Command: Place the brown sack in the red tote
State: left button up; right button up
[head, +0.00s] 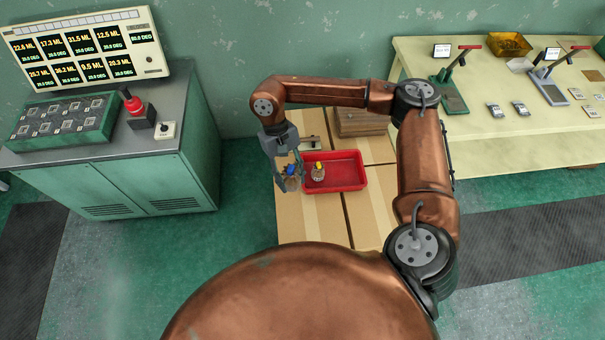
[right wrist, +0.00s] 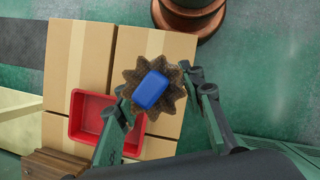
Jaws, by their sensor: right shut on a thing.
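The brown sack (head: 291,183) has a blue block-like top and a ruffled brown rim, seen from above in the right wrist view (right wrist: 137,77). My right gripper (head: 289,178) is shut on it, one finger on each side. The red tote (head: 345,186) lies just right of the sack in the head view, and lower left of it in the right wrist view (right wrist: 76,130). The sack is beside the tote's left wall in the head view; its exact height above the cartons is unclear. A small item with a yellow top (head: 318,170) stands inside the tote at its left end. My left gripper is not in view.
The tote rests on several cardboard cartons (head: 299,229). A wooden box (head: 361,123) stands behind it. A green cabinet (head: 180,184) with a display stands left; a pale workbench (head: 520,140) with tools stands right. The tote's right part is empty.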

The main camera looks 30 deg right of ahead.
aim_at(345, 175)
jog(key=u, duration=1.7)
jog(key=k, duration=1.25)
jog(key=z, duration=1.15)
jog(key=i, duration=0.5)
